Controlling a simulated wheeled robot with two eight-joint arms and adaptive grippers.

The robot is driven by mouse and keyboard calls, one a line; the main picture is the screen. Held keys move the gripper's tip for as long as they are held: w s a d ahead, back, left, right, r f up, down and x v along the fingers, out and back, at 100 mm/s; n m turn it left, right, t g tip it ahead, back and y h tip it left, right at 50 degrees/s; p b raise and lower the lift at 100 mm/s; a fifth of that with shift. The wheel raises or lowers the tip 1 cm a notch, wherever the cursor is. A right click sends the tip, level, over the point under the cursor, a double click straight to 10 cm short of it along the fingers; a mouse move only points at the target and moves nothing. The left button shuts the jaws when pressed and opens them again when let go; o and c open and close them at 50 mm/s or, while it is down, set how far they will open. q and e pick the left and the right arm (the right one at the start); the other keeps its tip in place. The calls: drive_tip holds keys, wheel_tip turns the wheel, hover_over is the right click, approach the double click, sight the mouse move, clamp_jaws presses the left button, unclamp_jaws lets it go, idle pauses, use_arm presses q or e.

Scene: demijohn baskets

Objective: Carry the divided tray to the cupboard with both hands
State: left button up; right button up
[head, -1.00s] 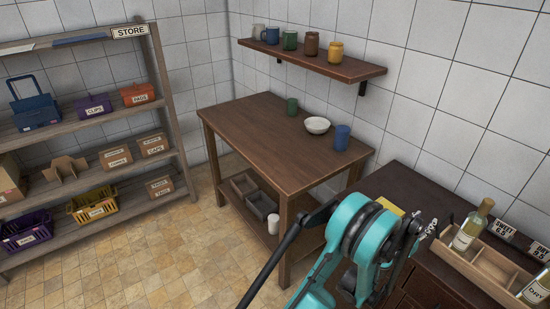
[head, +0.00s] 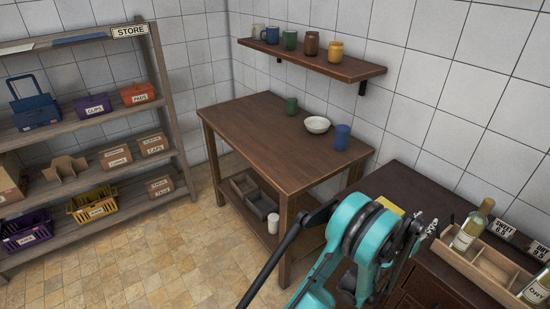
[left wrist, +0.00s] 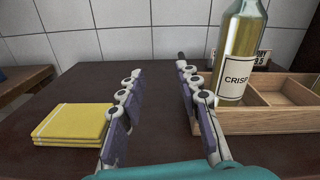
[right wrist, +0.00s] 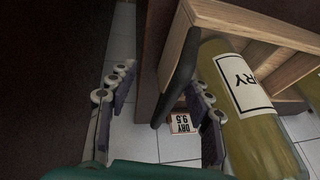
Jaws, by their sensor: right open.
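The wooden divided tray (head: 468,266) stands on the dark worktop at the right of the head view, cut off by the frame edge. Bottles stand in it: one (head: 471,226), labelled CRISP in the left wrist view (left wrist: 239,60), and one labelled DRY (head: 537,288). My left gripper (head: 425,232) is open and empty over the worktop. In the left wrist view its fingers (left wrist: 160,95) are left of the tray (left wrist: 262,125). My right gripper (right wrist: 158,82) is open at the tray's end; a dark handle (right wrist: 178,78) shows between its fingers, with no grip visible.
A yellow cloth stack (left wrist: 72,124) lies on the worktop (head: 400,185) left of my left gripper. Small cards (head: 503,228) stand behind the tray. A brown table (head: 260,125) holds a bowl (head: 317,125) and cups. A STORE shelf (head: 80,195) stands left; open floor lies in front.

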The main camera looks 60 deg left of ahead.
drive_tip(key=shift+d, duration=0.75)
drive_tip(key=shift+a, duration=0.15)
drive_tip(key=shift+a, duration=0.75)
drive_tip(key=shift+r, duration=0.1)
drive_tip(key=shift+a+p+v, duration=0.2)
drive_tip(key=shift+p+v, duration=0.25)
drive_tip(key=shift+v, duration=0.35)
drive_tip(key=shift+a+p+v, duration=0.15)
drive_tip(key=shift+p+v, duration=0.25)
drive_tip(key=shift+v, duration=0.35)
drive_tip(key=shift+a+p+v, duration=0.2)
drive_tip(key=shift+p+v, duration=0.25)
drive_tip(key=shift+v, duration=0.35)
drive_tip(key=shift+s, duration=0.1)
drive_tip(key=shift+s+d+r+p, duration=0.15)
drive_tip(key=shift+d+r+p, duration=0.25)
drive_tip(key=shift+d, duration=0.35)
drive_tip(key=shift+s+d+r+p, duration=0.15)
drive_tip(key=shift+d+r, duration=0.4)
drive_tip(key=shift+d, duration=0.25)
drive_tip(key=shift+s+d+r+p, duration=0.25)
drive_tip(key=shift+d+r, duration=0.2)
drive_tip(key=shift+d, duration=0.3)
